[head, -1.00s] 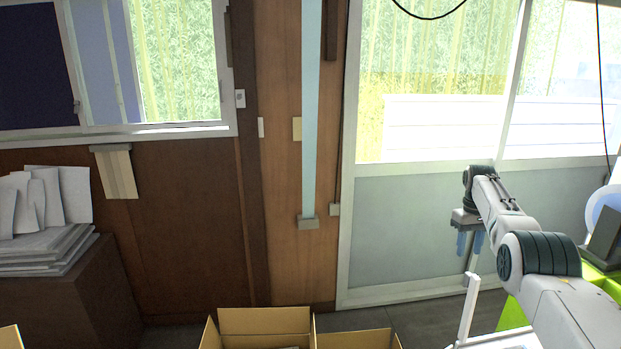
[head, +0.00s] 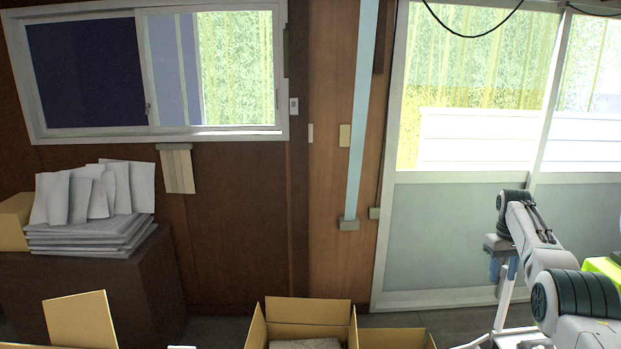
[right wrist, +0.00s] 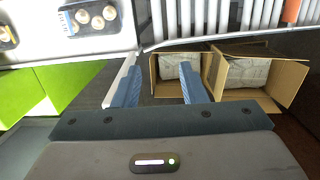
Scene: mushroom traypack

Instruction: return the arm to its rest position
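My right arm comes in from the right in the head view, with its gripper (head: 503,271) pointing down in front of the grey lower panel of the sliding door. In the right wrist view the gripper (right wrist: 160,88) shows two blue fingers spread well apart with nothing between them. My left arm and gripper are not in view.
Open cardboard boxes (head: 308,309) stand at the bottom of the head view; they also show beyond the fingers in the right wrist view (right wrist: 262,72). A dark tray with mushrooms (right wrist: 68,20) lies on a white surface (right wrist: 40,48). A green crate (right wrist: 65,82) is below it. Flat grey sheets (head: 90,235) are stacked at left.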

